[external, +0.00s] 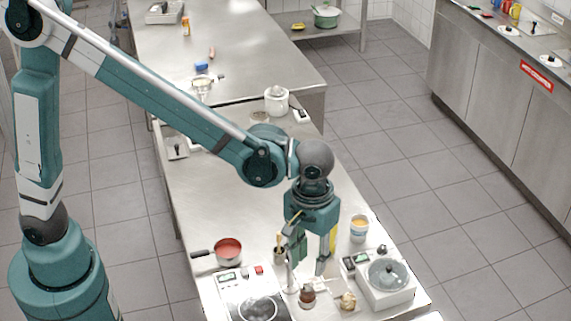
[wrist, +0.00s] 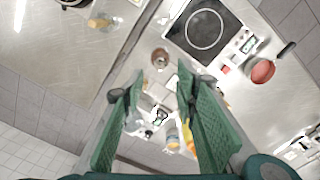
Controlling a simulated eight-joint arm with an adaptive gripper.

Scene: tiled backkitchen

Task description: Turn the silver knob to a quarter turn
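My gripper (external: 306,272) points down over the near end of the steel table (external: 225,190). Its two fingers are apart with nothing held between them; in the wrist view the gripper (wrist: 161,90) is also spread. A black-topped hotplate (external: 258,308) is at the near left of the gripper, and its panel has a display, a red knob (external: 258,270) and a pale knob (external: 244,272). The hotplate (wrist: 203,25) is at the top of the wrist view with its pale knob (wrist: 238,60). I cannot tell for sure which control is the silver knob. The gripper touches neither knob.
A red pan (external: 229,250) stands behind the hotplate. A brown jar (external: 307,295) is below the fingers. The table's middle is largely clear.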

